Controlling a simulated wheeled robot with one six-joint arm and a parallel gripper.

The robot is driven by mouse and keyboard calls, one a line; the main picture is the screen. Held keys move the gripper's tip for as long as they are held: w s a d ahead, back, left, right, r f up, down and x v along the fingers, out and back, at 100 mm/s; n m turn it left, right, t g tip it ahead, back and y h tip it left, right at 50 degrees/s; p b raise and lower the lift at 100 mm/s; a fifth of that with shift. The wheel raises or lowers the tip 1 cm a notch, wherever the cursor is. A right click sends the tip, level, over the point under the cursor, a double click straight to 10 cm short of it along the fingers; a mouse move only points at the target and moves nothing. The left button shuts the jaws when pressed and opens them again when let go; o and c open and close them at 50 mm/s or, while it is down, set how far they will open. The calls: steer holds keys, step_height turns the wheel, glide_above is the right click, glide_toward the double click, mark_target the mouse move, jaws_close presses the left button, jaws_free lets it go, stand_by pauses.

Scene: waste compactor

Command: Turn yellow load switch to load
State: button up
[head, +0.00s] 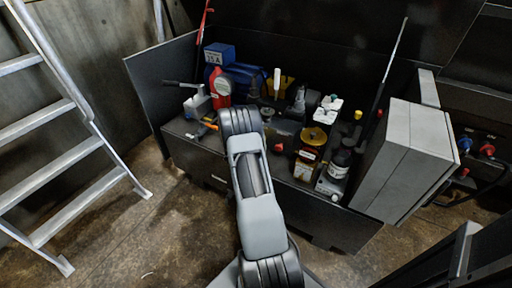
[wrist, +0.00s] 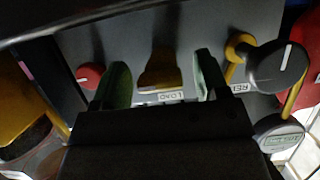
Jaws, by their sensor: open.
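The yellow load switch (wrist: 160,72) sits on a grey panel in the wrist view, just above a white label reading LOAD. My gripper (wrist: 161,65) is open, with one green-padded finger on each side of the switch. A gap shows between the switch and each finger, so I see no grip on it. The switch's exact turned position is hard to tell. In the head view my arm reaches over the workbench and hides the gripper and the switch.
A red knob (wrist: 90,76) is left of the fingers and a black knob (wrist: 277,66) with a white line is right, near a partly hidden label starting RE. The bench holds a red bottle (head: 220,87), amber jar (head: 312,142) and dark bottle (head: 340,163). A grey cabinet (head: 401,158) stands right.

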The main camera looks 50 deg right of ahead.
steer(key=p+v, duration=0.3)
steer(key=v, duration=1.1)
steer(key=shift+d, duration=0.1)
